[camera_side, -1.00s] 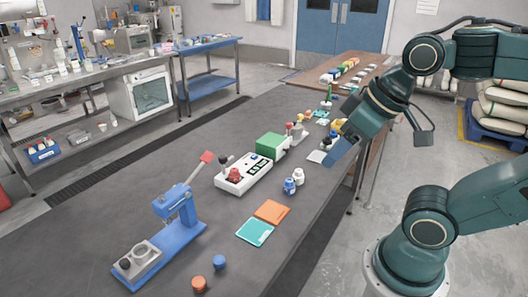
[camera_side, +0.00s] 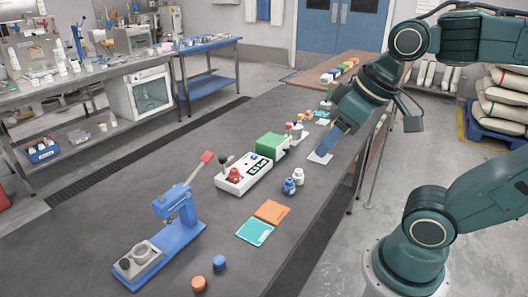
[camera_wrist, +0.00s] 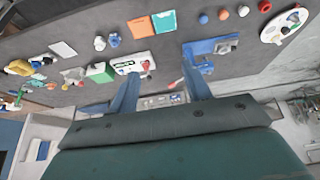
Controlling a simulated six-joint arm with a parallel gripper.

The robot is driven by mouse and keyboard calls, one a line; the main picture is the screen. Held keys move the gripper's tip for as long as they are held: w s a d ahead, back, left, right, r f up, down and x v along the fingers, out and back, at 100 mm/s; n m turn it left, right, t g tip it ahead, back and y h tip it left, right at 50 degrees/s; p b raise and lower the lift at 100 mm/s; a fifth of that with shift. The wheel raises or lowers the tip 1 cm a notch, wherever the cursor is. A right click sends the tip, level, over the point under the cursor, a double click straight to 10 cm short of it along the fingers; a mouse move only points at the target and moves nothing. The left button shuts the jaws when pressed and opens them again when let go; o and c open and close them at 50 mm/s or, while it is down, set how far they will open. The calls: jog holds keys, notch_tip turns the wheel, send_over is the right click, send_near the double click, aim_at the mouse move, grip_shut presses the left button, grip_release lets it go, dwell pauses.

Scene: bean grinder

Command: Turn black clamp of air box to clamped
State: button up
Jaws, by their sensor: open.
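The white air box (camera_side: 243,176) sits on the dark table in the side view, with a display and a red part on top. A small black lever (camera_side: 226,161) stands at its left end; I cannot tell whether it is the clamp or how it is set. The box also shows in the wrist view (camera_wrist: 131,61), but its black part is too small to read there. My gripper (camera_side: 321,155) is above the table to the right of the box, apart from it. In the wrist view its blue fingers (camera_wrist: 160,74) are spread and empty.
A green box (camera_side: 271,146) adjoins the air box's far end. Small bottles (camera_side: 293,183), an orange pad (camera_side: 272,212) and a teal pad (camera_side: 255,232) lie in front. A blue lever press (camera_side: 176,215) stands nearer. A white sheet (camera_side: 320,158) lies under my gripper.

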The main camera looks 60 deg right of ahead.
jog(key=w+d+r+g, duration=0.15)
jog(key=w+r, duration=0.25)
jog(key=w, duration=0.7)
jog(key=n+g, duration=0.2)
jog(key=g, duration=0.2)
send_over(222, 157)
notch_tip(222, 157, down, 12)
jog(key=shift+d+f, duration=0.15)
jog(key=shift+f, duration=0.1)
jog(key=shift+f, duration=6.8)
